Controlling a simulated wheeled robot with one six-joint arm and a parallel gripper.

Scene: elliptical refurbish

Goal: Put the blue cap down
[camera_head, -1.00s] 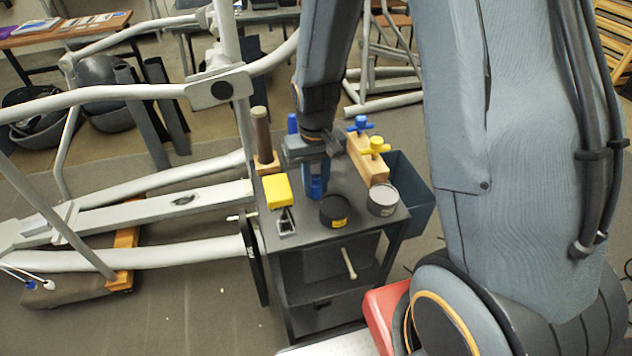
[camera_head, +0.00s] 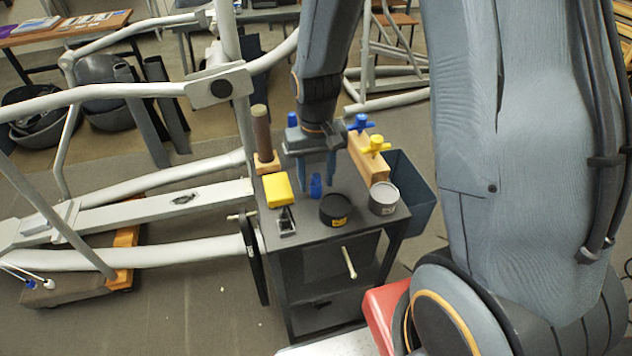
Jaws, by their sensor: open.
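The blue cap (camera_head: 315,187) stands on the dark top of the cart (camera_head: 300,232), left of the black round tin (camera_head: 335,208). My gripper (camera_head: 317,182) points down over it, with its two fingers spread to either side. The gripper appears open, and the cap is apart from the fingers. The exact height of the fingertips over the cart top is hard to tell.
A yellow box (camera_head: 278,190) and a small metal piece (camera_head: 287,221) are on the left. A grey tin (camera_head: 383,198) is at right. Behind it, a wooden block (camera_head: 367,160) bears a yellow knob (camera_head: 376,144) and a blue knob (camera_head: 360,122).

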